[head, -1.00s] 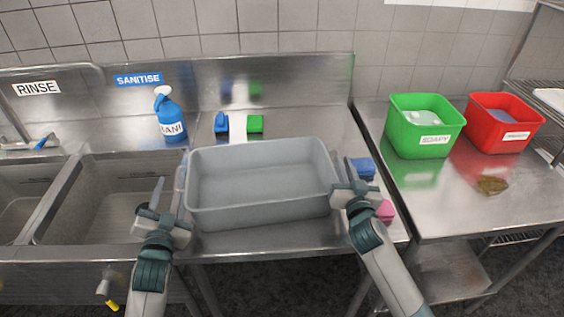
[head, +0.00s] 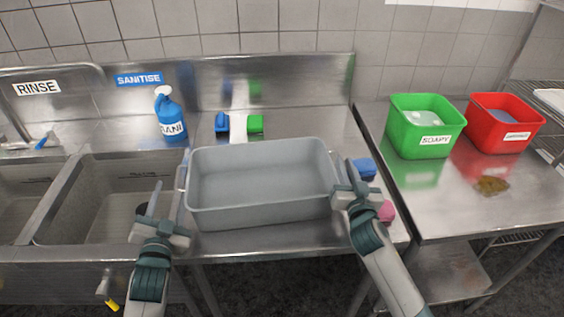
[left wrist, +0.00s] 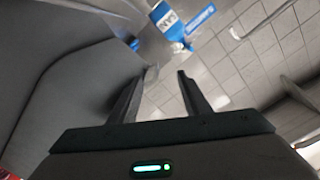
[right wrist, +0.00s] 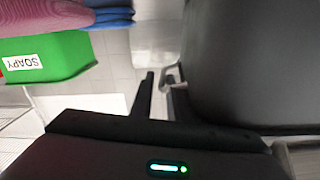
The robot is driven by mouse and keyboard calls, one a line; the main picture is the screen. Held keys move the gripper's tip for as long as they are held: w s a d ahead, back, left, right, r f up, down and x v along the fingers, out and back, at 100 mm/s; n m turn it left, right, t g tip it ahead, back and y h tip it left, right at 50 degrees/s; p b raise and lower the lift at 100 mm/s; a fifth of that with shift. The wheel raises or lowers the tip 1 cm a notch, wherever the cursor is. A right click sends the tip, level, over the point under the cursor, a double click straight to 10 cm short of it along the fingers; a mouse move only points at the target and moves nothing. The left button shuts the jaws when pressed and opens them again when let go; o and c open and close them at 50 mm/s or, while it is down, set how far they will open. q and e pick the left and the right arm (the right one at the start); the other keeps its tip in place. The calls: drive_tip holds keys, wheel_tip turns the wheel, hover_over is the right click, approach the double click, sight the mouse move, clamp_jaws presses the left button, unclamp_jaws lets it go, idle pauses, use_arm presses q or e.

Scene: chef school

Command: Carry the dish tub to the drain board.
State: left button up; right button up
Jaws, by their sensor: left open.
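The dish tub (head: 262,216) is a grey, empty rectangular tub, upright on the steel counter (head: 290,240) right of the sinks. I cannot tell which steel surface is the drain board. My left gripper (head: 168,203) is open beside the tub's left end, near its side handle (head: 181,177); in the left wrist view its fingers (left wrist: 168,72) have nothing visible between them. My right gripper (head: 352,183) is at the tub's right end. In the right wrist view its fingers (right wrist: 160,80) stand close together around the metal handle (right wrist: 168,76), beside the tub's dark wall (right wrist: 250,65).
Two sink basins (head: 105,205) lie left. Blue (head: 364,168) and pink (head: 386,211) sponges lie right. A separate table (head: 440,205) holds green (head: 420,135) and red (head: 500,130) tubs.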

use_arm(q)
drive_tip(key=shift+d, duration=0.45)
use_arm(e)
drive_tip(key=shift+o, duration=0.5)
drive_tip(key=shift+s+a+f, duration=0.1)
drive_tip(key=shift+s+a, duration=0.35)
use_arm(q)
drive_tip(key=shift+r, duration=0.15)
use_arm(e)
drive_tip(key=s, duration=0.6)
drive_tip(key=shift+s+r, duration=0.2)
drive_tip(key=shift+s, duration=0.15)
use_arm(q)
drive_tip(key=shift+a, duration=0.1)
use_arm(e)
drive_tip(key=shift+o, duration=0.8)
drive_tip(key=shift+r+p, duration=0.5)
drive_tip(key=shift+r, duration=0.05)
use_arm(q)
drive_tip(key=s+a, duration=0.1)
drive_tip(key=a, duration=0.5)
drive_tip(key=shift+s+p, duration=0.15)
drive_tip(key=shift+p, duration=0.2)
use_arm(e)
drive_tip(key=shift+d+r, duration=0.25)
drive_tip(key=shift+r, duration=0.05)
use_arm(q)
drive_tip(key=shift+a, duration=0.1)
use_arm(e)
drive_tip(key=shift+d, duration=0.2)
